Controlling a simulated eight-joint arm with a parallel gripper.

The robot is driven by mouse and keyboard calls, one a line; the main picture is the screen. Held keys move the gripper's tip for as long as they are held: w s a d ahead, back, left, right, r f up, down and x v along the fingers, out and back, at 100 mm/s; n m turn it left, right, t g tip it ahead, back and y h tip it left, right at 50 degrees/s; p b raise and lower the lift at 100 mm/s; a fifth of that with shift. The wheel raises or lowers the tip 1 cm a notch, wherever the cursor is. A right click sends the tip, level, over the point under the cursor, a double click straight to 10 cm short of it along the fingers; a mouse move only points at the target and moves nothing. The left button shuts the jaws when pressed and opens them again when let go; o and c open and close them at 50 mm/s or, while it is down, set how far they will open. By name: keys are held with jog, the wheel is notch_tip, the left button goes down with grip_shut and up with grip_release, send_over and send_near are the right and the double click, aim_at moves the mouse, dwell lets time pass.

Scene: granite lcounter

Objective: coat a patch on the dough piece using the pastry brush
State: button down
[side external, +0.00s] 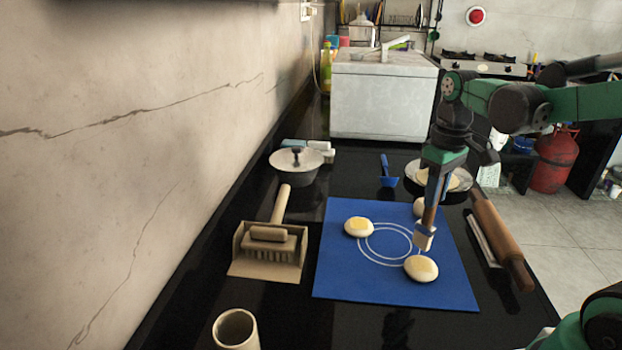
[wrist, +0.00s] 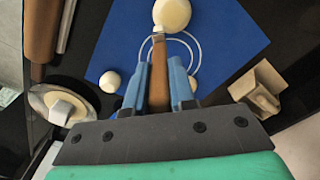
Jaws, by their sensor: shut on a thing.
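My gripper (side external: 436,185) is shut on the wooden handle of the pastry brush (side external: 424,235), which hangs nearly upright, bristles down. In the wrist view the handle (wrist: 158,85) sits between the blue fingers. The brush head is above the blue mat (side external: 340,275), close to the front dough piece (side external: 421,268); I cannot tell whether they touch. That piece has a faint yellowish patch on top and shows in the wrist view (wrist: 172,14). A left dough piece (side external: 359,227) carries a clear yellow patch. A third piece (side external: 419,207) lies behind the brush, partly hidden.
A rolling pin (side external: 500,235) lies right of the mat. A brown holder (side external: 265,268) stands left, with a cup (side external: 236,328) in front. A lidded pot (side external: 296,165), a blue scoop (side external: 388,178) and a round dish (side external: 412,177) stand behind. The wall bounds the left.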

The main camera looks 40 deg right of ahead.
jog(key=shift+f, duration=0.75)
dwell(0.9)
jog(key=s+a, duration=0.4)
jog(key=shift+s+a, duration=0.35)
dwell(0.4)
jog(key=shift+w+d, duration=2.4)
jog(key=shift+d, duration=0.05)
jog(key=shift+a, duration=0.1)
